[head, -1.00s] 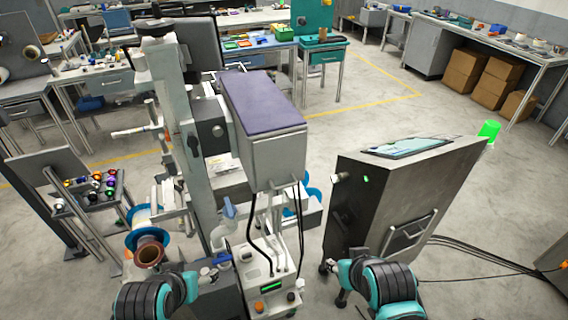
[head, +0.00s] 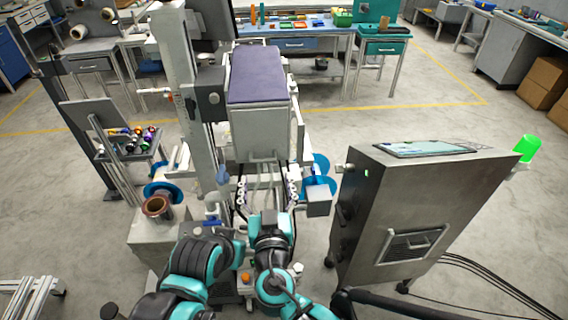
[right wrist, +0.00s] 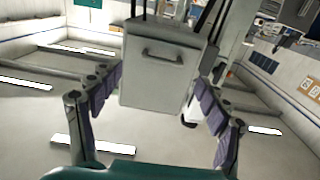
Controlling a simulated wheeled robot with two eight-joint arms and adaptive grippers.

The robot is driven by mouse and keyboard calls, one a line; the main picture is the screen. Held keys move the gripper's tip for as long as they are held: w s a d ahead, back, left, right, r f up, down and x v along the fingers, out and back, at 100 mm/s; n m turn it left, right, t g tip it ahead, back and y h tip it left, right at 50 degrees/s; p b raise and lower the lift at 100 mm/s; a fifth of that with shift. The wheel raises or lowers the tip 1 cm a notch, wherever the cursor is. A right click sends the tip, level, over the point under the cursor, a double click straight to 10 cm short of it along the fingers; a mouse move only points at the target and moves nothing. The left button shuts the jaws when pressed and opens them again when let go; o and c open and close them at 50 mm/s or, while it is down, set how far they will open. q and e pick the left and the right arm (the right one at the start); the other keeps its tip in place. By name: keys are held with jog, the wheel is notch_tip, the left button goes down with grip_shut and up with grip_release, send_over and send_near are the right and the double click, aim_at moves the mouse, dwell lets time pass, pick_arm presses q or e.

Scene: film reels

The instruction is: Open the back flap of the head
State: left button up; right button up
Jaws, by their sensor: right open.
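The head (head: 258,130) is a grey box with a purple top, mounted on a pale column in the head view. In the right wrist view its grey flap (right wrist: 150,88), with a bar handle (right wrist: 163,55) near the upper edge, faces me and looks shut. My right gripper (head: 266,189) is below the head's near face, its fingers spread wide and empty. In the right wrist view the purple-padded fingers of the right gripper (right wrist: 158,82) stand on either side of the flap, apart from it. My left arm is at lower left; its gripper is not visible.
A grey cabinet (head: 415,205) with a tilted panel stands close on the right. A stand with colored knobs (head: 135,143) is at left, near a copper-colored reel (head: 157,207). Cables hang below the head. Workbenches line the back; open floor lies between.

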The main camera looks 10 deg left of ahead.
aim_at(263, 159)
jog(key=b+x, duration=0.1)
jog(key=x, duration=0.6)
jog(key=shift+w+a+b, duration=0.35)
jog(key=shift+b, duration=0.05)
jog(key=c, duration=1.6)
jog(key=s+d+r+g+h+p, duration=0.2)
jog(key=s+r+g+p, duration=0.6)
jog(key=p, duration=1.3)
jog(key=shift+s+d+r+g+h, duration=0.3)
jog(key=shift+s+r+g, duration=0.1)
jog(key=shift+g, duration=0.3)
